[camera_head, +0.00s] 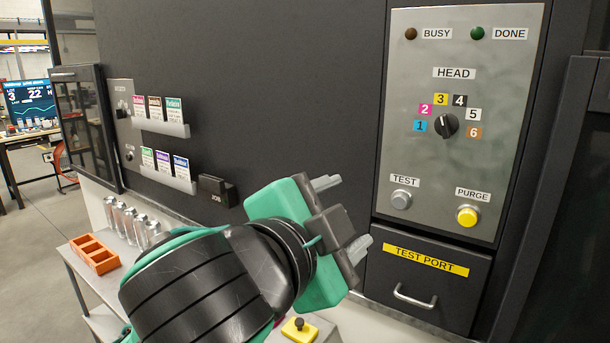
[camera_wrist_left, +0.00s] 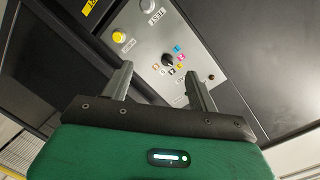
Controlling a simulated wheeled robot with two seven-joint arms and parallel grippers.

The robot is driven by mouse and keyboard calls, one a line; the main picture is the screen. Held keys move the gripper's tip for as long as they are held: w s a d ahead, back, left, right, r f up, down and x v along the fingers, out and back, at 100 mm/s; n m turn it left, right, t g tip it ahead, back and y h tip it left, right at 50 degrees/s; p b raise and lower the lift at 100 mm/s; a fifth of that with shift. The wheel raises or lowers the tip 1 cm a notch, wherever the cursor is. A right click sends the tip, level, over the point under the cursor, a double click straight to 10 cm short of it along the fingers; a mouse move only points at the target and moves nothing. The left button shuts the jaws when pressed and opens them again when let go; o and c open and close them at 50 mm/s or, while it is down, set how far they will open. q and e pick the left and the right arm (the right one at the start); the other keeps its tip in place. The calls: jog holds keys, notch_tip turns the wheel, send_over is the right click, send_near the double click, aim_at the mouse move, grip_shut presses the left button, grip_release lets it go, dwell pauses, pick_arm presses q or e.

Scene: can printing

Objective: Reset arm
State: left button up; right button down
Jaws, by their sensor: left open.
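My left gripper (camera_head: 342,214) is open and empty. It is raised in front of the dark machine, left of the control panel (camera_head: 462,190) and at about the height of its lower part. In the left wrist view the two fingers of my left gripper (camera_wrist_left: 158,88) stand apart, with the panel (camera_wrist_left: 145,45) beyond them and nothing between them. The head knob (camera_head: 447,126) has its pointer toward the upper right. The knob also shows in the wrist view (camera_wrist_left: 168,60). My right gripper is not in view.
The test port drawer (camera_head: 420,297) with its handle is closed below the panel. A side table holds several silver cans (camera_head: 133,222) and an orange rack (camera_head: 94,254). A yellow block with a black knob (camera_head: 299,330) is below my left arm. Card holders (camera_head: 165,125) hang on the machine.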

pick_arm(q)
jog(key=w+a+f+n+g+y, duration=0.1)
jog(key=w+a+f+n, duration=0.25)
jog(key=f, duration=0.55)
jog(key=w+a+f+n+g+y, duration=0.2)
jog(key=w+a+f+n, duration=0.15)
jog(key=f, duration=0.65)
jog(key=s+a+f+n+g+y, duration=0.1)
jog(key=s+a+f+n, duration=0.1)
jog(key=a+f, duration=0.35)
jog(key=s+a+f+n+g+y, duration=0.1)
jog(key=s+a+f+n, duration=0.1)
jog(key=f, duration=0.7)
jog(key=s+a+f+n+g+y, duration=0.25)
jog(key=s+a+f, duration=0.35)
jog(key=s+f, duration=0.35)
jog(key=s+a+f+n+g+y, duration=0.1)
jog(key=s+a+f+n+g, duration=0.15)
jog(key=s+a+f, duration=0.55)
notch_tip(320, 180, down, 35)
jog(key=s+d+m+g, duration=0.1)
jog(key=s+d+g, duration=0.1)
jog(key=s+a+f, duration=0.1)
jog(key=s+f, duration=0.8)
jog(key=s+a+f+g, duration=0.1)
jog(key=s+a+f, duration=0.1)
jog(key=s+f, duration=0.7)
jog(key=shift+s+a+f, duration=0.3)
jog(key=shift+s+f, duration=0.1)
